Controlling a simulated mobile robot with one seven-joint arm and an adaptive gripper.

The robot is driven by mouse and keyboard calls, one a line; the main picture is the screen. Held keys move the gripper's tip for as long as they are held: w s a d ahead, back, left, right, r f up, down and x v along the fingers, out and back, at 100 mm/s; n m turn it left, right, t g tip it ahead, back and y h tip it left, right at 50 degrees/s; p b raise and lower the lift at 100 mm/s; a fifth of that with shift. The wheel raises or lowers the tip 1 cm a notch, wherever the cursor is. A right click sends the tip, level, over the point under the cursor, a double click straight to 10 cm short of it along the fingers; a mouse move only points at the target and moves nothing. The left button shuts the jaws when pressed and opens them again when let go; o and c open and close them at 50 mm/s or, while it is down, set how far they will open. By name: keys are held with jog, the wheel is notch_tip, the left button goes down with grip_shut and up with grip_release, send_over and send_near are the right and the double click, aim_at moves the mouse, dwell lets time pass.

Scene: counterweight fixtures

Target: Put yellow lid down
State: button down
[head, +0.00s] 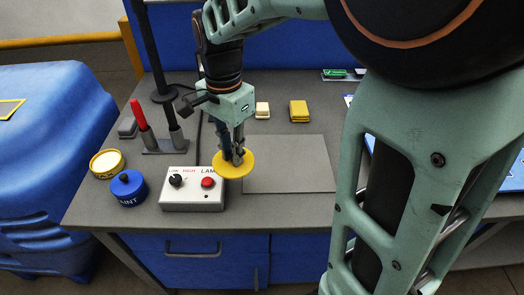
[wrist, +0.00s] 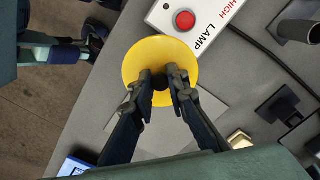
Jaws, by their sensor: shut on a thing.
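The yellow lid (head: 226,169) is a round disc with a dark knob at its centre. My gripper (head: 238,157) is shut on it from above. In the wrist view my gripper's fingers (wrist: 165,82) close on the knob, and the yellow lid (wrist: 140,62) spreads out below them. The lid overlaps the right end of the lamp box and the left edge of the grey mat in the head view. I cannot tell how high it is above the bench. An open can with a yellow rim (head: 106,164) stands at the left, beside a blue paint can (head: 128,187) with its lid on.
The white lamp box (head: 192,190) with a red button is close beside the lid. A grey mat (head: 295,165) lies bare to the right. A yellow block (head: 299,111) and a cream block (head: 262,110) sit behind. A stand with a red-handled tool (head: 140,115) is at the back left.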

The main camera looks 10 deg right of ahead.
jog(key=shift+s+a+r+m, duration=0.35)
jog(key=shift+r+m, duration=0.05)
jog(key=shift+r, duration=0.05)
jog(key=w+d+f, duration=0.3)
jog(key=w+d, duration=0.2)
jog(key=d, duration=0.1)
send_over(267, 165)
jog(key=f, duration=0.5)
jog(key=shift+s+a+f+p, duration=0.15)
jog(key=shift+s+a+p, duration=0.15)
jog(key=shift+a, duration=0.1)
jog(key=shift+w+d+f, duration=0.35)
jog(key=shift+d+f, duration=0.05)
jog(key=shift+f, duration=1.85)
jog(key=shift+f, duration=0.25)
jog(key=c, duration=1.9)
grip_release()
jog(key=shift+r, duration=0.2)
